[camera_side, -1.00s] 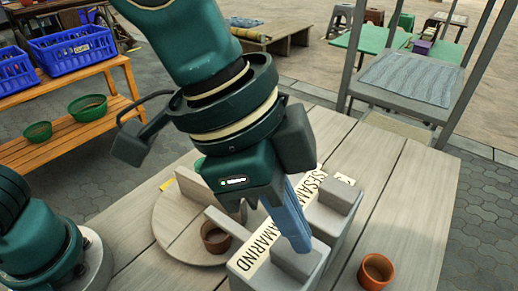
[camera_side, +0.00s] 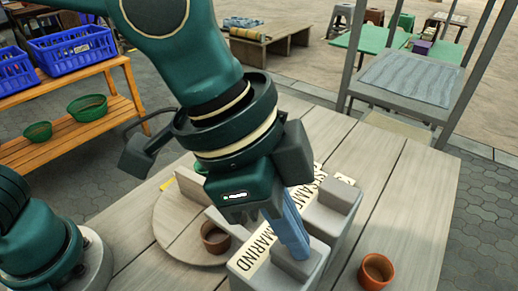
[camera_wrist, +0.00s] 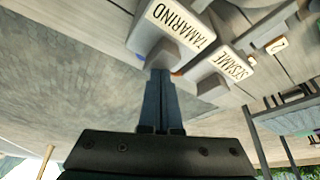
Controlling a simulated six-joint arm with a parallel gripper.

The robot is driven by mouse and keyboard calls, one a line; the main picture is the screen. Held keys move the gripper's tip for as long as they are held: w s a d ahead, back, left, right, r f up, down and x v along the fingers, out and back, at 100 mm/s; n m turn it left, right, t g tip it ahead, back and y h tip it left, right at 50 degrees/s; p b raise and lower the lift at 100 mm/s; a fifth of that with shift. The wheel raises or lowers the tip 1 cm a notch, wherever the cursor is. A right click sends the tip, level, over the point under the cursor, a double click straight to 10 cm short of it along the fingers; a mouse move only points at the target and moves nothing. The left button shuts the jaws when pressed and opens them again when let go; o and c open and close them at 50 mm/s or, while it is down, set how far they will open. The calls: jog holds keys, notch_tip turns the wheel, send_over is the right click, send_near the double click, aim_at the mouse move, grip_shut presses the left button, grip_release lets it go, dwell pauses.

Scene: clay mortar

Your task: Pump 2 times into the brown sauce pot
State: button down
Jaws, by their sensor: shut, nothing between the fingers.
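My gripper (camera_side: 298,252) is shut, its blue fingers pointing down onto the grey block on top of the tamarind dispenser (camera_side: 246,266). The fingertips look in contact with or just above that block; I cannot tell which. In the wrist view the fingertips (camera_wrist: 160,74) meet the near end of the tamarind block (camera_wrist: 168,52). A dark brown pot (camera_side: 212,243) sits on the round wooden board, left of the dispenser and below its arm-like spout. Its contents are not clear.
The sesame dispenser (camera_side: 336,194) stands right behind the tamarind one, and a third labelled one is mostly hidden. An orange-brown pot (camera_side: 374,274) stands at the front right. The round board (camera_side: 166,228) lies at left.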

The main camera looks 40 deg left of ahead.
jog(key=shift+f, duration=0.8)
dwell(0.5)
jog(key=shift+r, duration=1.45)
jog(key=shift+r, duration=2.5)
